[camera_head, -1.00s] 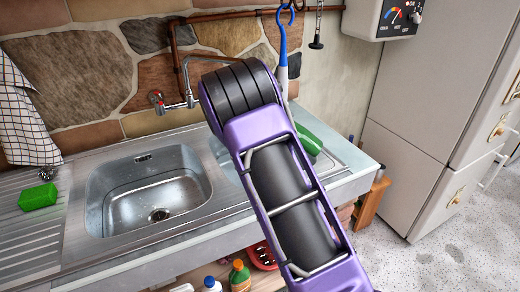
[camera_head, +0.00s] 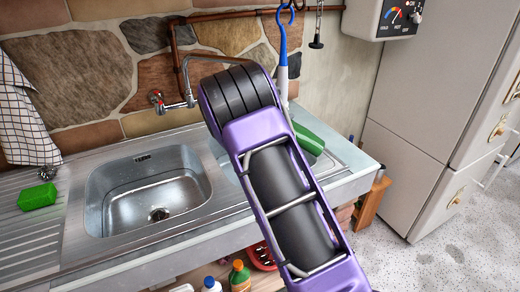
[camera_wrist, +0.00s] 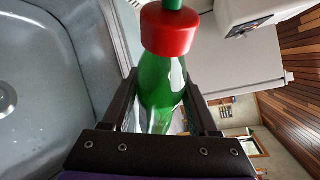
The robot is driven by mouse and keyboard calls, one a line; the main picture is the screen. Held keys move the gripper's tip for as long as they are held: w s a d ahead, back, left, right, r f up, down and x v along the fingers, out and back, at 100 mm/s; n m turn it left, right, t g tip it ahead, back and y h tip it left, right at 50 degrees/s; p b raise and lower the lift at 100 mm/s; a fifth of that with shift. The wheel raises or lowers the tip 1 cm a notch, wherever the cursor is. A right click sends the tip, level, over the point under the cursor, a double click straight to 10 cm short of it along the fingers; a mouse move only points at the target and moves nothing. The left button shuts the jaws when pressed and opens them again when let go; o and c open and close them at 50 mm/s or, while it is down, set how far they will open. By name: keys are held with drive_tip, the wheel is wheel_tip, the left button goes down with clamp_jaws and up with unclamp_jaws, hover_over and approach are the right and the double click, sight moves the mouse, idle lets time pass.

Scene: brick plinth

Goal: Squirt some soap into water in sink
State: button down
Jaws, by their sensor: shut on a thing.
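In the wrist view my gripper (camera_wrist: 160,88) is shut around a green bottle (camera_wrist: 162,100) with a red cap (camera_wrist: 168,30) and a green tip. The bottle is beside the steel sink basin, which shows at the left (camera_wrist: 40,60). In the head view my arm hides the gripper, and a green shape (camera_head: 310,140) shows just right of the arm; I cannot tell if it is the same bottle. The left sink basin (camera_head: 115,185) shows its drain; I cannot tell how much water it holds. The tap (camera_head: 187,85) stands behind it.
A green sponge (camera_head: 38,196) lies on the left drainboard (camera_head: 30,245). A checked cloth (camera_head: 22,120) hangs at the left wall. A blue-handled brush (camera_head: 284,45) hangs behind my arm. Bottles (camera_head: 239,277) stand below the counter. A fridge (camera_head: 415,150) is at the right.

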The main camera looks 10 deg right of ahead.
drive_tip(key=shift+s+d+f+n+h+b, duration=0.1)
drive_tip(key=shift+d+f+n+h+b, duration=0.2)
drive_tip(key=shift+f+n, duration=0.2)
drive_tip(key=shift+s+d+f+n+h+b, duration=0.1)
drive_tip(key=shift+f+n+h+b, duration=0.1)
drive_tip(key=shift+f+n+b, duration=0.25)
idle(2.4)
drive_tip(key=shift+s+d+f+n+h, duration=0.15)
drive_tip(key=shift+f+n, duration=0.1)
drive_tip(key=shift+f, duration=0.25)
drive_tip(key=shift+w+d+f+n+h, duration=0.1)
drive_tip(key=shift+f+n, duration=0.15)
drive_tip(key=shift+f, duration=0.25)
drive_tip(key=shift+s+d+f+n+h, duration=0.15)
drive_tip(key=shift+f+n, duration=0.1)
drive_tip(key=shift+f, duration=0.25)
idle(0.9)
drive_tip(key=shift+f+n+t, duration=0.4)
drive_tip(key=shift+f+n, duration=0.25)
drive_tip(key=shift+n, duration=0.05)
idle(1.5)
